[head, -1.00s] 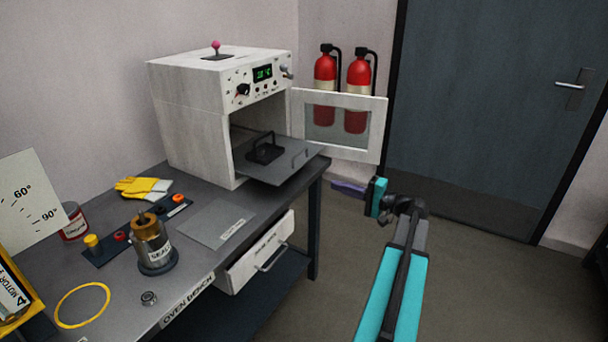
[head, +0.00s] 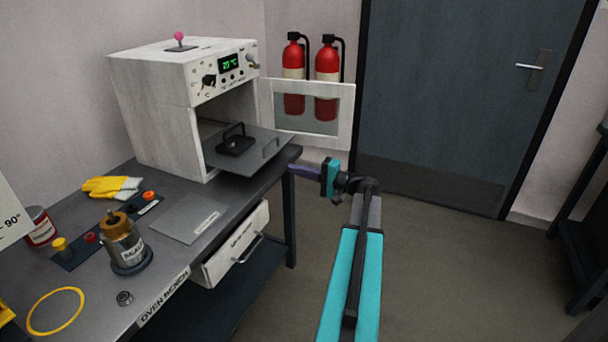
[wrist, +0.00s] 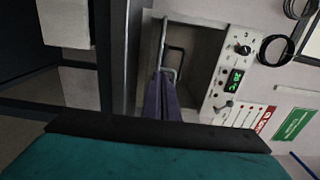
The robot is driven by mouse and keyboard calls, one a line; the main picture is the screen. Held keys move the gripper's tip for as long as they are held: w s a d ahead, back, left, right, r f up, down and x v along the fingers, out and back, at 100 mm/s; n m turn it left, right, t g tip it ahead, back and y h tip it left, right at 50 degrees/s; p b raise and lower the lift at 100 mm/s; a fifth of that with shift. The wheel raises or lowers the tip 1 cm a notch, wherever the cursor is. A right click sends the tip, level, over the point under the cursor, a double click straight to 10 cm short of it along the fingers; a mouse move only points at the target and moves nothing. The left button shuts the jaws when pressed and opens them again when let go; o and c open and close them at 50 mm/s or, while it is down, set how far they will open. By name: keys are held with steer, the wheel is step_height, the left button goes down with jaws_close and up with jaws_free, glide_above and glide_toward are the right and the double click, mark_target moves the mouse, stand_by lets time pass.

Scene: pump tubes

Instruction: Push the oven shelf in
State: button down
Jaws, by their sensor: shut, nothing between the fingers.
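My gripper (head: 290,170) has purple fingers held together and empty.
The oven door (head: 346,115) stands open to the right of the shelf, before two red extinguishers (head: 327,85). The bench (head: 172,262) holds gloves (head: 110,187), a metal canister (head: 123,243) and a flat plate (head: 185,221). A drawer (head: 236,248) is below.

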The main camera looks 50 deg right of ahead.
mark_target(266, 162)
steer(key=x, duration=0.8)
